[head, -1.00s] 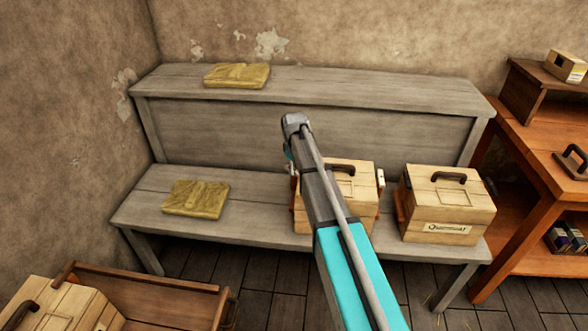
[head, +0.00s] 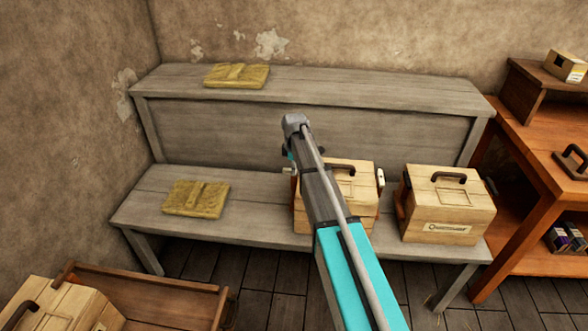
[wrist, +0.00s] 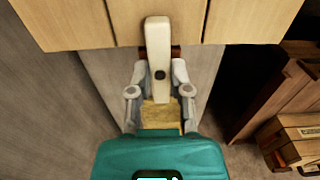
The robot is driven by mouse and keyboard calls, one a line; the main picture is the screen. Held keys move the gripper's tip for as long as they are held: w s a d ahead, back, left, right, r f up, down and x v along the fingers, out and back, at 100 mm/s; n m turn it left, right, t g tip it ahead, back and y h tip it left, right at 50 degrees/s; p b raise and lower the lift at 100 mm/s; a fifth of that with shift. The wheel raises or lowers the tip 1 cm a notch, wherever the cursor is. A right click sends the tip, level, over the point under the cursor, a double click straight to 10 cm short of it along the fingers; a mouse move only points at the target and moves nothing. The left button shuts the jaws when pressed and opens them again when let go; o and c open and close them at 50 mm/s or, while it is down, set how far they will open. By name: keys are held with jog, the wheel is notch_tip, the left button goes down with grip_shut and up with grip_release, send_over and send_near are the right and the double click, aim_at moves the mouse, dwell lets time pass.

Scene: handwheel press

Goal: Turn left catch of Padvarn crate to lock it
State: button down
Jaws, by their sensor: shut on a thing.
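A wooden crate (head: 362,190) stands on the bench, partly behind my arm. Its front label is hidden, so its name cannot be read. A pale catch (head: 380,180) shows on its right side. In the wrist view, the crate's side (wrist: 75,22) fills the top, with a long cream catch (wrist: 157,35) on it that has a dark round pivot. My gripper (wrist: 160,78) is shut on this catch, one finger on each side. The catch points straight up and down in that picture. In the head view my arm hides most of my gripper and the left catch.
A second crate (head: 448,205) with a front label stands close to the right on the bench (head: 250,215). A yellowish folded cloth (head: 196,198) lies to the left; another (head: 236,76) lies on the upper shelf. A wooden tray with a crate (head: 60,305) is at lower left.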

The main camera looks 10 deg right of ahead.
dwell(0.3)
jog(key=c, duration=0.6)
grip_release()
jog(key=shift+o, duration=0.2)
jog(key=shift+m, duration=0.5)
